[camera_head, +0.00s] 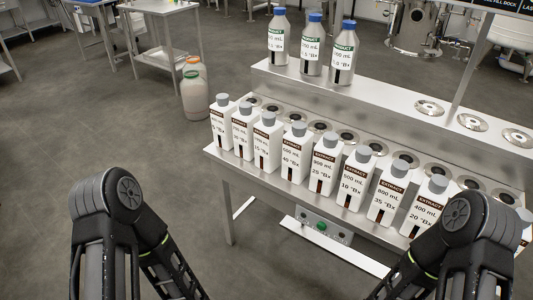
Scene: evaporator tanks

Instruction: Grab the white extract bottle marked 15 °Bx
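White extract bottles with grey caps and brown label bands stand upright in a row along the front of the steel bench. The third from the left (267,146) seems to read 15 °Bx, though the print is small. Other labels seem to read 40 (295,152), 25 (325,168), 10 (355,182), 35 (387,196) and 20 °Bx (425,210). The two leftmost bottles (221,124) (242,132) are too small to read surely. Only links of my two arms show at the bottom left and right; both grippers are out of view.
The bench (228,166) has a row of round holes behind the bottles and a raised shelf (370,92) carrying three blue-capped bottles (312,48). A control box with a green button (321,227) sits beneath. Floor at left is clear.

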